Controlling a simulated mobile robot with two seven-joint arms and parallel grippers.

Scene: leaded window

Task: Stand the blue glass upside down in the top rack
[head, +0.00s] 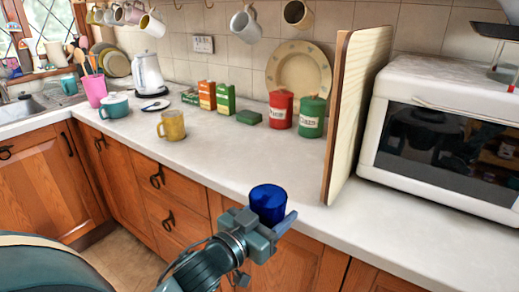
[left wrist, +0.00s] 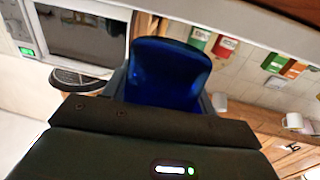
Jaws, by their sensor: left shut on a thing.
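The blue glass (head: 267,204) is dark and see-through. My left gripper (head: 268,222) is shut on it, with a finger on either side, in front of the counter's edge. Its round upper end faces up in the head view and looks like the open rim; its lower part is hidden behind the gripper. In the left wrist view the blue glass (left wrist: 167,72) stands out between the fingers of my left gripper (left wrist: 163,88). I cannot make out a rack in either view. My right gripper is not in view.
The pale counter (head: 225,165) has free room left of an upright board (head: 352,110). A white microwave (head: 440,135) stands to the right of it. A yellow mug (head: 173,126), a red canister (head: 281,110) and a green canister (head: 312,117) stand on the counter. Wooden cupboards are below.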

